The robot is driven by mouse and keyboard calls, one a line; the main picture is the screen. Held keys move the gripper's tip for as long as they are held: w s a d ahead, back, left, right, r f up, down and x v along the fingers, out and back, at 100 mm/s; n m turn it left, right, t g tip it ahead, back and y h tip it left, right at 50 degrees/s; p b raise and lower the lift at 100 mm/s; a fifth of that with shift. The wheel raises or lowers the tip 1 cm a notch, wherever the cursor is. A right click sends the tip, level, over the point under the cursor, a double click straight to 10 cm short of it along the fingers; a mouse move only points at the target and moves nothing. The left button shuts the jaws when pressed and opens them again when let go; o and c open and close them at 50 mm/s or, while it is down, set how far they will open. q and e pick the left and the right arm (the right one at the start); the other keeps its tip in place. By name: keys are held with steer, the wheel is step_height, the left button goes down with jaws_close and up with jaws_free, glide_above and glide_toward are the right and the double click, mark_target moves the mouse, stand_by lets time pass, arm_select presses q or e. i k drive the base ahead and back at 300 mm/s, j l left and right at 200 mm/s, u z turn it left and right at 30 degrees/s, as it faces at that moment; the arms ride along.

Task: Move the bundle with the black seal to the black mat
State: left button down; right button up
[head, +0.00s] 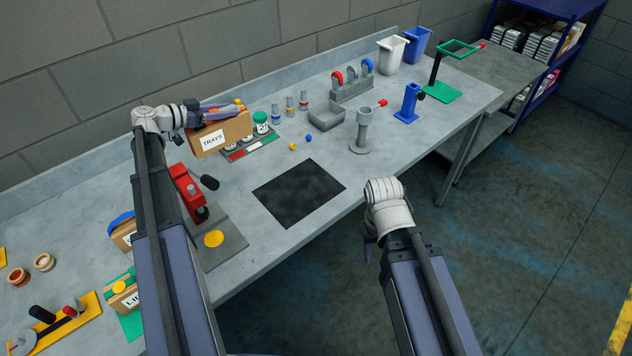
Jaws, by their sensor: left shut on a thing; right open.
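The black mat (299,193) lies flat and bare on the middle of the grey table. My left gripper (222,112) is shut at the top of a brown carton labelled TRAYS (222,135), left of and behind the mat. The carton looks tilted; whether it is clear of the table I cannot tell. Orange and yellow parts show at its top, partly hidden by the fingers. I cannot make out a black seal on any bundle. My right gripper (368,248) is open and empty, in front of the table's front edge, right of the mat.
A red press (188,190) with a black lever stands left of the mat. More cartons (122,298) are at lower left, partly behind my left arm.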

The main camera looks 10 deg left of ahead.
mark_target(302, 188)
steer(key=i+l, duration=0.1)
steer(key=l+z, duration=0.1)
steer(key=l, duration=0.25)
steer(key=i+l+u, duration=0.1)
steer(key=i+l, duration=0.3)
steer(key=l, duration=0.2)
steer(key=j+u, duration=0.05)
